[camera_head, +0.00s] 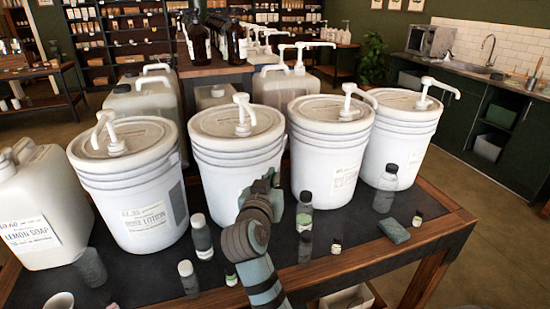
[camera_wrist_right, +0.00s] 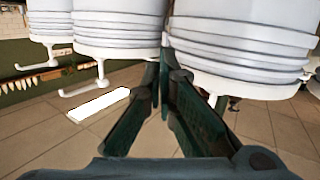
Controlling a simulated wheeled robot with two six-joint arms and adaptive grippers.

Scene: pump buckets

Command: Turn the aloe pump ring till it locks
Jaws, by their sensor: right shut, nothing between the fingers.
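Four white buckets with pumps stand in a row in the head view. The far left bucket (camera_head: 132,185) reads "ROSE LOTION". The second bucket (camera_head: 238,150), the third bucket (camera_head: 330,145) and the far right bucket (camera_head: 402,135) carry white pumps too. I cannot read which is aloe. My right gripper (camera_head: 271,175) is shut and empty, in front of the second bucket's right side, below lid height. In the right wrist view the fingertips (camera_wrist_right: 164,62) meet near the gap between two upside-down buckets. My left gripper is not in view.
A lemon soap jug (camera_head: 42,205) stands at the left. More jugs stand behind the buckets. Space above the lids is mostly clear.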

